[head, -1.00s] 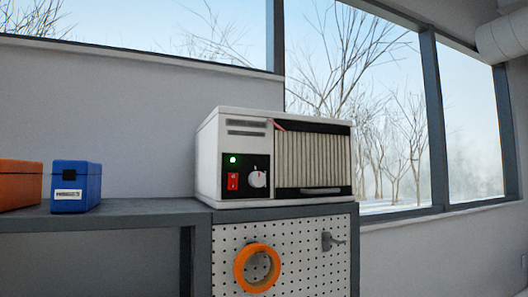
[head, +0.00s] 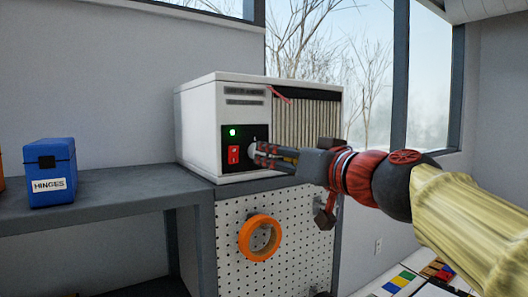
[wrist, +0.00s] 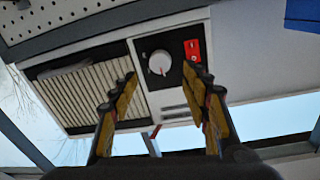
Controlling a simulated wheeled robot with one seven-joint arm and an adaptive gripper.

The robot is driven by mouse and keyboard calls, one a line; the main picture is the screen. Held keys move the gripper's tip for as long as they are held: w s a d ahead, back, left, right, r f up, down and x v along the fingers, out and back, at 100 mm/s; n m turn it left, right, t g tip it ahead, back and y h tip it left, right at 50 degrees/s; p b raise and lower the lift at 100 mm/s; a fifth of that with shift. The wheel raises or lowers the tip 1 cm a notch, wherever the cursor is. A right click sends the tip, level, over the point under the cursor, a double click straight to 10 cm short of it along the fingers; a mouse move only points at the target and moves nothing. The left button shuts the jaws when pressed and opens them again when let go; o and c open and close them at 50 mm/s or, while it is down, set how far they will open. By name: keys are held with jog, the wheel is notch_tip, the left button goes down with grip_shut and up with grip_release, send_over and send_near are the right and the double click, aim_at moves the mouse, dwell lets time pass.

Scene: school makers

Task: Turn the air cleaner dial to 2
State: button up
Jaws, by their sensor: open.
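The air cleaner (head: 200,125) is a white box on a grey bench, with a black control panel on its front. A green light (head: 232,132) is lit above a red switch (head: 234,154). In the head view my gripper (head: 256,154) is at the panel and hides most of the dial. In the wrist view my gripper (wrist: 165,84) is open, with nothing between its fingers. I cannot read the dial's numbers.
A pleated filter grille (head: 306,119) is right of the panel. A blue box labelled HINGES (head: 50,170) stands on the bench to the left. An orange tape roll (head: 259,237) hangs on the white pegboard (head: 233,272) below. The bench between box and cleaner is clear.

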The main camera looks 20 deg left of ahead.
aim_at(258, 152)
jog(key=p+x, duration=0.2)
jog(key=x, duration=0.4)
jog(key=shift+w, duration=0.15)
jog(key=shift+a, duration=0.2)
jog(key=shift+c, duration=0.9)
jog(key=c, duration=1)
